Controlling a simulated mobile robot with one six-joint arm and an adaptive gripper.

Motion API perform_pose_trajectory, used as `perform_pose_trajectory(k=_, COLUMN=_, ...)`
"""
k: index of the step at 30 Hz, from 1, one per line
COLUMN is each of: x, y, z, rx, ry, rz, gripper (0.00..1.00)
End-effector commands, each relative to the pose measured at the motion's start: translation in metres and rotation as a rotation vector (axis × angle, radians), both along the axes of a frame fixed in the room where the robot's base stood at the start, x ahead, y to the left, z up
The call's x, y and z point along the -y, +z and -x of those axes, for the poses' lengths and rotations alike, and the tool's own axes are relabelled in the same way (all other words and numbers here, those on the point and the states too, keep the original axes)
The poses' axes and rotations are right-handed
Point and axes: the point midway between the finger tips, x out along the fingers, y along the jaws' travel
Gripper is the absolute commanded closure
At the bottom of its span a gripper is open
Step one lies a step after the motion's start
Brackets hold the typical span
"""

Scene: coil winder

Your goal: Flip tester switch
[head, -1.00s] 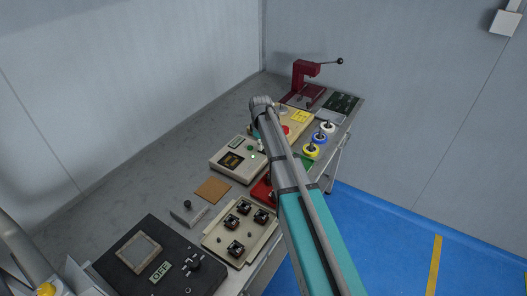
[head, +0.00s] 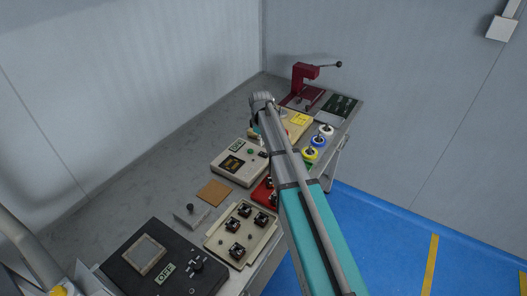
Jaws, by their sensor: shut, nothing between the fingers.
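The cream box (head: 226,170) in the middle of the bench looks like the tester. It has a dark window, a small label (head: 236,145) too small to read, a green light (head: 250,152) and a small dark part (head: 263,154) at its right corner, beside my arm. I cannot tell the position of any switch on it. My arm reaches away over the bench, past the box's right side, and bends down at its far end. My gripper is hidden behind the arm.
A black box (head: 120,262) marked OFF and a cream panel (head: 213,241) with several dark parts stand in front. A brown pad (head: 214,192) lies nearby. A red press (head: 305,72), coloured spools (head: 319,140) and a yellow note (head: 299,118) are farther back. The left bench strip is clear.

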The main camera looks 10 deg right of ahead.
Motion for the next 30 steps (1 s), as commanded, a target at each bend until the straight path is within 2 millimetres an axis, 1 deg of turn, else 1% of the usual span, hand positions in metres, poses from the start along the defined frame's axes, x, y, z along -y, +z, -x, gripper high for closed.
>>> perform_pose_trajectory(k=1, x=0.000, y=0.006, z=0.000, rx=0.000, ry=0.000, rz=0.000, gripper=1.00)
perform_pose_trajectory(k=13, x=0.000, y=0.026, z=0.000, rx=0.000, ry=0.000, rz=0.000, gripper=1.00)
perform_pose_trajectory(k=30, x=0.000, y=0.027, z=0.000, rx=0.000, ry=0.000, rz=0.000, gripper=1.00)
